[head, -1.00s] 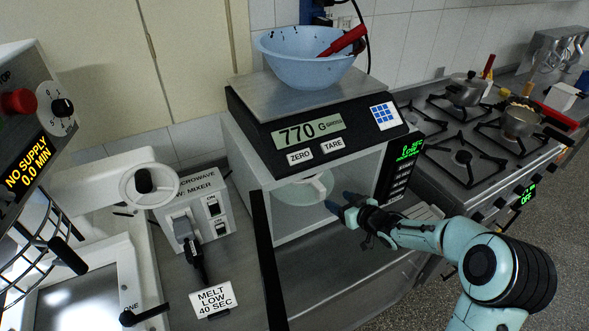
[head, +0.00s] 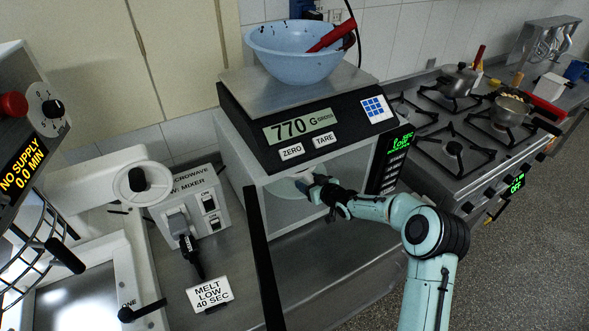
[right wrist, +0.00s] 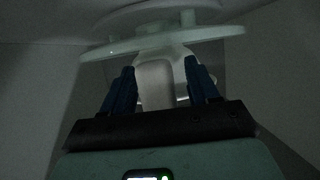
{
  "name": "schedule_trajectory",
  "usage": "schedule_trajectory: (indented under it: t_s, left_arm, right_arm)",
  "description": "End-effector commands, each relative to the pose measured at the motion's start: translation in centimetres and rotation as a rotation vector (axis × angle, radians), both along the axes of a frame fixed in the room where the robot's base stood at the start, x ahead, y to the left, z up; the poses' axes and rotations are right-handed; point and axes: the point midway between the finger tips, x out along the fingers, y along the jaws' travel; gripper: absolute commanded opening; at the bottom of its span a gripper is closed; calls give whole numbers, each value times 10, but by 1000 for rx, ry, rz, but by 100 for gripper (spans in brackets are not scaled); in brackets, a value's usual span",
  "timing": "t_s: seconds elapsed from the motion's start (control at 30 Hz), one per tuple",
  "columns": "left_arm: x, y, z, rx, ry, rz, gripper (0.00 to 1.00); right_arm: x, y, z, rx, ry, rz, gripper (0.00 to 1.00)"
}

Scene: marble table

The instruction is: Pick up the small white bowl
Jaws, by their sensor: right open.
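My right gripper (head: 308,184) reaches through the open front of the microwave (head: 223,140) in the head view. In the right wrist view its two dark blue fingers (right wrist: 159,68) are open. A smooth whitish piece (right wrist: 156,88) shows between them; it may be the small white bowl, but the dim light and close view leave its shape unclear. A pale round glass plate (right wrist: 205,36) lies just beyond the fingertips. In the head view the plate is partly hidden by the gripper and the scale. My left gripper is not in view.
A scale (head: 245,118) reading 770 sits on the microwave and bears a large blue bowl (head: 290,60) with a red-handled tool. The dark open door (head: 262,250) stands left of my arm. A mixer (head: 190,205) is left; a stove (head: 450,150) is right.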

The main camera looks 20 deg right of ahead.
Motion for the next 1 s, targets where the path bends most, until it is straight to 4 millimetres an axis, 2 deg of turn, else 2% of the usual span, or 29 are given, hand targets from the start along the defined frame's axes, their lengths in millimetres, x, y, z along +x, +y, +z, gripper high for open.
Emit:
schedule_trajectory:
  t_s: [0.17, 0.2, 0.27, 0.3, 0.37, 0.77, 0.87, 1.0]
  left_arm:
    - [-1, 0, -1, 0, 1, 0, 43]
    - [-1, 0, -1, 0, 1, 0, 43]
    - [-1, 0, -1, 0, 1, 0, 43]
    - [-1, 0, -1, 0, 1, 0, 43]
    - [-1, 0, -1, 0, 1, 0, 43]
    - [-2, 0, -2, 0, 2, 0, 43]
    - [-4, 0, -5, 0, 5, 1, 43]
    - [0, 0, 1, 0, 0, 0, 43]
  right_arm:
    - [0, 0, -1, -1, 1, -1, 60]
    - [0, 0, -1, -1, 1, -1, 53]
    - [0, 0, -1, -1, 1, -1, 34]
    - [0, 0, -1, 0, 1, 0, 20]
    - [0, 0, -1, 0, 1, 0, 1]
    - [-1, 0, 3, 0, -4, 0, 0]
    - [-5, 0, 10, -1, -6, 0, 0]
    - [-3, -1, 31, -2, -8, 0, 0]
